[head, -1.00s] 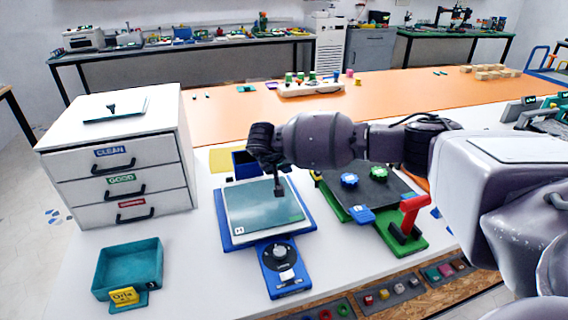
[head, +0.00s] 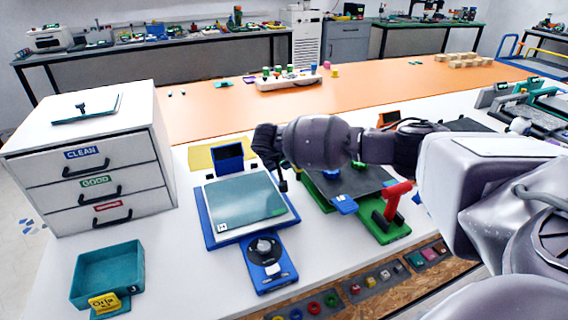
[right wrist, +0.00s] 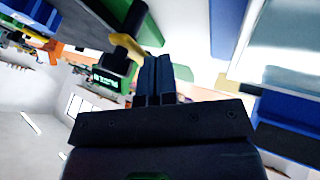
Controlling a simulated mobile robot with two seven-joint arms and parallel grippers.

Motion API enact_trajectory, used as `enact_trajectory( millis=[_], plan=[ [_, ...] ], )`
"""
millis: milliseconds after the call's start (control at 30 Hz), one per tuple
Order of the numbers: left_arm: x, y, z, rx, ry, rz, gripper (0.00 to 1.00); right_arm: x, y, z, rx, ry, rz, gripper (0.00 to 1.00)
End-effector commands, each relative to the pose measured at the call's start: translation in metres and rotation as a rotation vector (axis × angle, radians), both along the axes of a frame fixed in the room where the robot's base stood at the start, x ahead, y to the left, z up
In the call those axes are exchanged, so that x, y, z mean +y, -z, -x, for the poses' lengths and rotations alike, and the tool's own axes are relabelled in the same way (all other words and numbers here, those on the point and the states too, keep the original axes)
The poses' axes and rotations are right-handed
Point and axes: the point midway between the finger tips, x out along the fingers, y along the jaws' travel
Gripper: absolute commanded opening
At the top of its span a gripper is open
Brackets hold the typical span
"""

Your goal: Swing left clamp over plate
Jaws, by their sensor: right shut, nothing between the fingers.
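A teal-grey plate (head: 243,203) lies on a blue base (head: 208,230) with a dark round knob (head: 264,248) at its front. My right gripper (head: 282,186) points down beside the plate's right edge; I cannot tell its height or whether it touches. In the right wrist view its dark fingers (right wrist: 155,78) are together and empty. A black post (right wrist: 128,35) with a yellow piece (right wrist: 140,55) shows close behind them; I cannot tell whether this is a clamp. The left clamp is not clearly identifiable in the head view. My left gripper is out of view.
A green base (head: 385,232) with a dark plate and a red handle (head: 398,194) stands right of the blue base. A white drawer cabinet (head: 90,165) and a teal tray (head: 106,275) are to the left. A blue block (head: 228,157) stands behind the plate.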

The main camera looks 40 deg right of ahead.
Motion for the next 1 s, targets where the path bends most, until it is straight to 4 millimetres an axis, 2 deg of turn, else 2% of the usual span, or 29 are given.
enact_trajectory(
  millis=[1000],
  plan=[
    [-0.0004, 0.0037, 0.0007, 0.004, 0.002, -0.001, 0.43, -0.0055, 0.0009, -0.0042, 0.001, 0.163, 0.0, 0.0]
  ],
)
